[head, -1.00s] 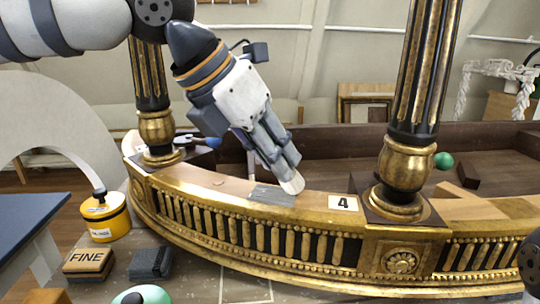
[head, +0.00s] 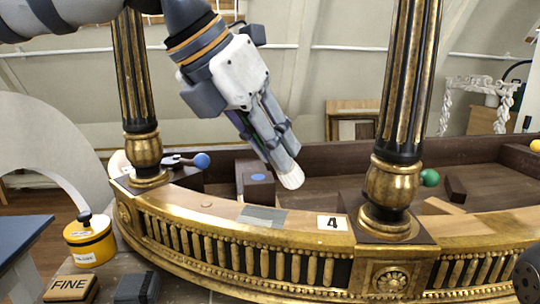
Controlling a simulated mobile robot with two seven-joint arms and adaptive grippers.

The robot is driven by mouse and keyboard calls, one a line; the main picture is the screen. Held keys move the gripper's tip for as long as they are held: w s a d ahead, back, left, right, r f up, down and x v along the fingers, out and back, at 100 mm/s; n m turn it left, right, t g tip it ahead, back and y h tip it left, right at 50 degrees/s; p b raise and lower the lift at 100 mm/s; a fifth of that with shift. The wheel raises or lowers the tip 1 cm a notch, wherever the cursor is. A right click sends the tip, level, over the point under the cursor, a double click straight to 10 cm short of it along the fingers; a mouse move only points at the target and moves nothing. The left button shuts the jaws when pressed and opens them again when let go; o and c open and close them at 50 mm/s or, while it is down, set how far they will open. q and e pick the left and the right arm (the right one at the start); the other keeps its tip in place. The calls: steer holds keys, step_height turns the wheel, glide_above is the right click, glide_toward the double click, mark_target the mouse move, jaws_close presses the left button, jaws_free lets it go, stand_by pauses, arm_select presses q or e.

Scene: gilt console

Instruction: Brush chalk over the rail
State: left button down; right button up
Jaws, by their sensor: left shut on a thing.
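The rail (head: 190,198) is the pale wooden top of a curved gilt and black console front. A grey patch (head: 262,216) lies on it, left of a white card marked 4 (head: 332,223). My left gripper (head: 280,150) points down and to the right, shut on a brush (head: 291,179) with pale bristles. The gripper hides most of the brush's handle. The bristles show above the grey patch in the picture, apart from the rail's top. No chalk can be made out for sure. My right gripper is not in view.
Gilt columns (head: 400,100) (head: 132,90) stand on either side of the brush. A dark block with a blue disc (head: 258,178) and a blue-ended tool (head: 201,160) are behind the rail. A yellow canister (head: 90,242), a FINE block (head: 71,288) and a dark block (head: 136,288) are at lower left.

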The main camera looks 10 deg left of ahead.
arm_select(q)
steer(key=shift+r, duration=1.5)
